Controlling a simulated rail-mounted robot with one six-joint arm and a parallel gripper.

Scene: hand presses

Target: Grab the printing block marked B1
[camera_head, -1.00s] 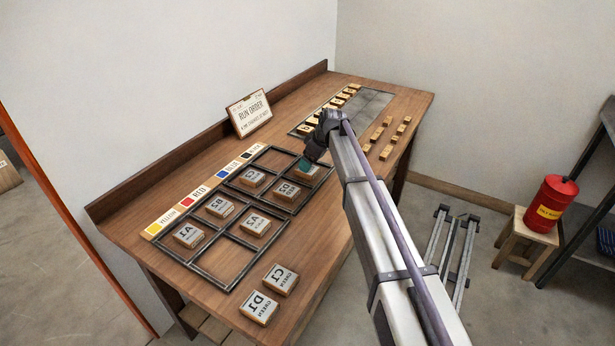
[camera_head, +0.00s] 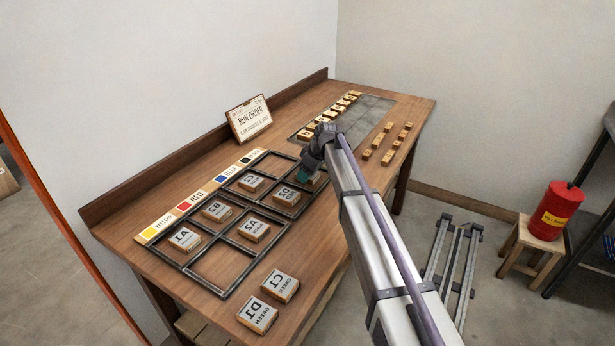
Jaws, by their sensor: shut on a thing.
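My gripper (camera_head: 304,174) is shut on a printing block (camera_head: 316,180) in the far right part of the dark metal frame (camera_head: 213,286) on the bench. My wrist covers most of that block, and its mark cannot be read. I cannot tell whether it is lifted off the bench. The other blocks show mirrored letters: A1 (camera_head: 185,239), B2 (camera_head: 216,212), A2 (camera_head: 254,231), C2 (camera_head: 250,184) and D2 (camera_head: 287,196) lie in the frame's compartments. C1 (camera_head: 280,286) and D1 (camera_head: 257,315) lie outside it, near the front edge. No other visible block reads B1.
The wooden bench (camera_head: 335,215) stands along the wall. A RUN ORDER card (camera_head: 249,118) stands at its back. A strip of colour labels (camera_head: 190,206) runs behind the frame. A grey plate (camera_head: 367,113) and small wooden pieces (camera_head: 388,142) lie at the far end. A red can (camera_head: 556,210) sits on a stool.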

